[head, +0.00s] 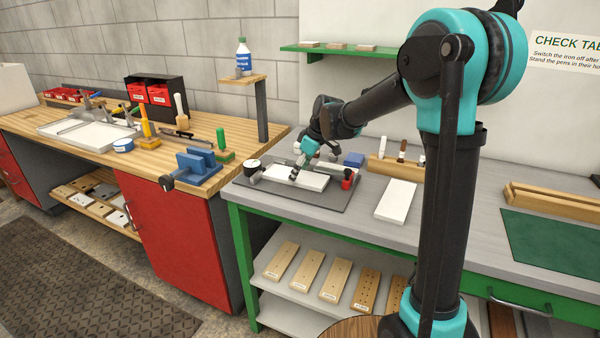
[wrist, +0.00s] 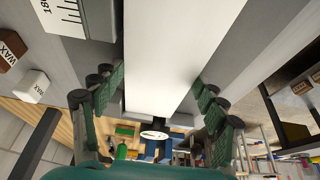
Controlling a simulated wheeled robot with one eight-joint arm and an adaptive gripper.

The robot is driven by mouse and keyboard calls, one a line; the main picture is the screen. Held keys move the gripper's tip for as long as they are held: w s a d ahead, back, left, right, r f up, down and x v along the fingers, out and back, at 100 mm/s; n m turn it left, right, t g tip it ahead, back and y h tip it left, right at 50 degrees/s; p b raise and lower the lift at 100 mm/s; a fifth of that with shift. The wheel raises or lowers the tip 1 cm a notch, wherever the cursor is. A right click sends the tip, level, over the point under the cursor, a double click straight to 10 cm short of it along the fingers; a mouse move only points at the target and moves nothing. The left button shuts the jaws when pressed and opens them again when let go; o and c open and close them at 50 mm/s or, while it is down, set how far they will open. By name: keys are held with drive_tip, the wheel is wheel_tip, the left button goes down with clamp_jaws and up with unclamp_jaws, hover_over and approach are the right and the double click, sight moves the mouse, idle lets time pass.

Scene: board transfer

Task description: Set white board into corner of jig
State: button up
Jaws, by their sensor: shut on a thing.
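A white board (head: 308,181) lies over the dark grey plate of the jig (head: 325,201) on the grey bench. In the wrist view, the white board (wrist: 185,45) runs between the fingers of my gripper (wrist: 154,84), with one finger on each side. The jig's corner is partly hidden by the gripper and the board, and I cannot tell whether the board touches it.
A second white board (head: 396,200) lies flat to the right. A wooden rack (head: 385,167) and blue block (head: 354,159) stand behind. A green mat (head: 550,240) lies far right.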

drive_tip(key=shift+w, duration=0.3)
idle(1.1)
drive_tip(key=o, duration=1.4)
drive_tip(key=shift+r, duration=0.1)
drive_tip(key=v, duration=1.1)
drive_tip(key=shift+d+r, duration=0.2)
drive_tip(key=shift+r, duration=0.15)
